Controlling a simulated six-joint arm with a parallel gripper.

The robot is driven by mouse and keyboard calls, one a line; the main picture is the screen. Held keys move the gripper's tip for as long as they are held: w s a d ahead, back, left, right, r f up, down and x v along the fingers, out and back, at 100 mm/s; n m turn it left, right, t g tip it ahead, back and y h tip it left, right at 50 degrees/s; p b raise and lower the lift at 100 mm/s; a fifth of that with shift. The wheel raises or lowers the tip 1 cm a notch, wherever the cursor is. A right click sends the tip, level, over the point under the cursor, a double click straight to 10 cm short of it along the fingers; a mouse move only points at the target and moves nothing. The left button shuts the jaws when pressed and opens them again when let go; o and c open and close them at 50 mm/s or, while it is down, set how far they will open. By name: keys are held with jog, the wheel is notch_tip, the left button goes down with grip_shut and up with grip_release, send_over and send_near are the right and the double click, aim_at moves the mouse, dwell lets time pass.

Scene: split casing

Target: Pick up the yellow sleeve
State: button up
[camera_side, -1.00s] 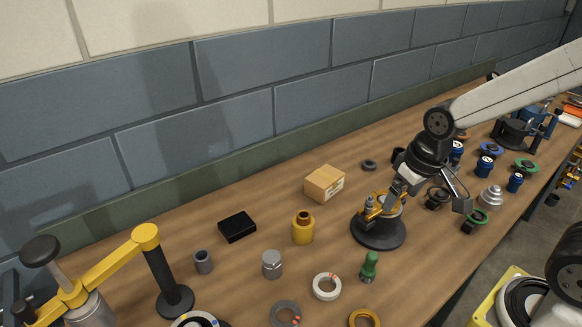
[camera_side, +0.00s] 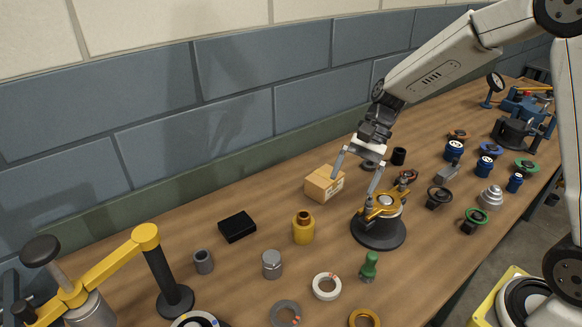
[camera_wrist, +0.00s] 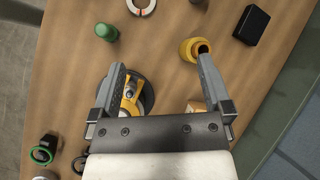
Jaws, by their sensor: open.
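The yellow sleeve (camera_side: 303,229) stands upright on the bench, a short stepped cylinder with a dark bore in its narrower neck. In the wrist view the sleeve (camera_wrist: 188,52) is ahead of the right fingertip, close to it in the picture. My gripper (camera_side: 355,184) is open and empty, above the bench to the right of the sleeve. In the wrist view both fingers of my gripper (camera_wrist: 161,66) are spread, with bare bench between their tips.
A black round stand with a gold and silver part (camera_side: 380,229) is below and right of my gripper. A cardboard box (camera_side: 323,184) is behind the sleeve. A black block (camera_side: 237,227), a silver cylinder (camera_side: 272,264) and a green-topped peg (camera_side: 369,266) are around it.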

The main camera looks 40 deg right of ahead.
jog(key=w+d+m+y, duration=0.1)
jog(key=w+m+y, duration=0.55)
jog(key=w, duration=0.25)
send_near(303, 223)
jog(key=f, duration=0.1)
jog(key=a+f, duration=0.1)
jog(key=shift+w+f+n+t, duration=0.25)
jog(key=shift+f+n+t, duration=0.05)
jog(key=shift+n, duration=0.05)
jog(key=shift+x, duration=1.35)
jog(key=shift+x, duration=2.55)
jog(key=shift+f, duration=0.15)
jog(key=shift+w, duration=0.1)
grip_shut()
